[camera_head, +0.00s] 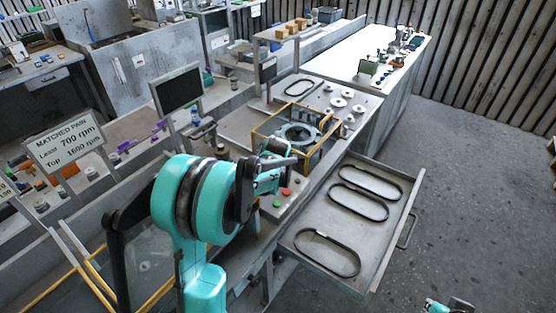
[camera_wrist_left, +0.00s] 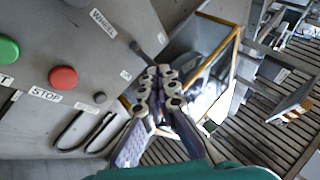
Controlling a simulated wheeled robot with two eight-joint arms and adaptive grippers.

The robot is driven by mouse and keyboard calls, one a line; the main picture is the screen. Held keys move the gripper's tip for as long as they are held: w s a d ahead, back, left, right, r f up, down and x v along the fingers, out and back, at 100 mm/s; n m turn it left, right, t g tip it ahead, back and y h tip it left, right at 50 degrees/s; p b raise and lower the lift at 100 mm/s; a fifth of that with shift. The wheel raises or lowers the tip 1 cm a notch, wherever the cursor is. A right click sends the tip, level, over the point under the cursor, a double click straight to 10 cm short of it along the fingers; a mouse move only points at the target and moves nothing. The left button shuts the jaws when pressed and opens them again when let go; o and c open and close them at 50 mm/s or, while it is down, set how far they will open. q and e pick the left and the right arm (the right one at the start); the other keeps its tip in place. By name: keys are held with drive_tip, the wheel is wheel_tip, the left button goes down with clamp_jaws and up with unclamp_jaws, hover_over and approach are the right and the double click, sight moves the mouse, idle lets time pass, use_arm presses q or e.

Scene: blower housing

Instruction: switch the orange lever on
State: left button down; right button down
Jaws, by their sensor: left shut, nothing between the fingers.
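My left gripper (camera_wrist_left: 160,72) is shut and empty. In the left wrist view its fingertips come together over the corner of a grey control panel (camera_wrist_left: 60,30). A thin dark stem (camera_wrist_left: 143,50) rises beside the fingertips, next to a label that looks like WHEEL; I cannot tell whether it is the lever or whether they touch. I cannot make out any orange on it. In the head view my left gripper (camera_head: 274,172) is partly hidden by my teal arm, near the panel. A small teal and grey part of my right arm (camera_head: 448,305) shows at the bottom edge; its fingers are unclear.
The panel carries a green button (camera_wrist_left: 8,48) and a red button (camera_wrist_left: 63,77) marked STOP. A yellow-framed guard (camera_head: 300,122) stands around the blower housing (camera_head: 298,135). An open drawer (camera_head: 400,225) with belts juts out at right. Free floor (camera_head: 480,190) lies beyond it.

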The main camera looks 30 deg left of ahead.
use_arm(q)
drive_tip(key=a+h, duration=0.2)
drive_tip(key=a+n+h+p, duration=0.1)
drive_tip(key=shift+w+a+g+h, duration=0.25)
drive_tip(key=shift+g+h, duration=0.05)
idle(0.3)
drive_tip(key=shift+a, duration=0.1)
drive_tip(key=shift+r, duration=0.1)
drive_tip(key=shift+r+p, duration=0.5)
drive_tip(key=shift+r, duration=0.2)
